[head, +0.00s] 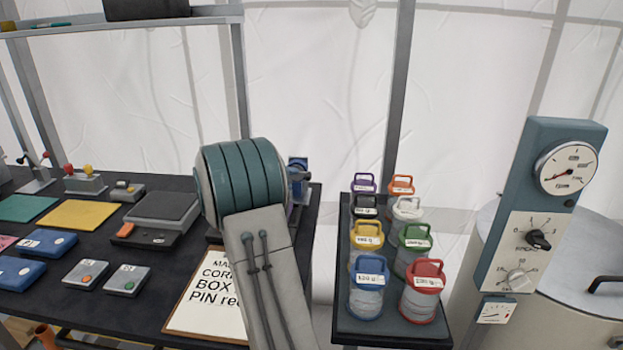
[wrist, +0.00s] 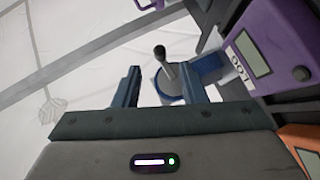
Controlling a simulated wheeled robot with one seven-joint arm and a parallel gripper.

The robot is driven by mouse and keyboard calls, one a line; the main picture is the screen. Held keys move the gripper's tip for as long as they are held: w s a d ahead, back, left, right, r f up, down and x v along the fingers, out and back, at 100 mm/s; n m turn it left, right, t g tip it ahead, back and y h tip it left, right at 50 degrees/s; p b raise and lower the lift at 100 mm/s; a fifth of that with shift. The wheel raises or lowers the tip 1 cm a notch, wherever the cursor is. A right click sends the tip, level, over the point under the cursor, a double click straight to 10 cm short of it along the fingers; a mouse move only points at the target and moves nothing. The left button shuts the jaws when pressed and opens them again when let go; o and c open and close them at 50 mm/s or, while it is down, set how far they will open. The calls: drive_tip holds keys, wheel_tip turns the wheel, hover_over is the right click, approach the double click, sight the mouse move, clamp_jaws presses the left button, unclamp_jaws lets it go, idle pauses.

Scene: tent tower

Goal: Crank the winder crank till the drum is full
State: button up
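The winder crank shows in the wrist view as a grey arm with a dark knob (wrist: 160,52), standing on a round blue hub (wrist: 172,84). My gripper (wrist: 159,68) is open, with its two blue-grey fingers apart. The crank shows between the fingers in the picture; I see no contact, and how far ahead it lies I cannot tell. In the head view a small blue device (head: 299,168), likely the winder, peeks out behind my arm, which hides most of it and my gripper. I cannot make out the drum or how full it is.
A purple box with a small screen (wrist: 262,45) and an orange one (wrist: 303,145) are close on the right in the wrist view. A black table (head: 60,310) holds button boxes and a sign (head: 205,305). Lidded jars, including a red one (head: 422,290), stand right of my arm.

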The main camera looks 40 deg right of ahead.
sight(306, 178)
drive_tip(key=x, duration=0.9)
drive_tip(key=shift+d+f+b, duration=0.1)
drive_tip(key=shift+d+b, duration=0.3)
clamp_jaws()
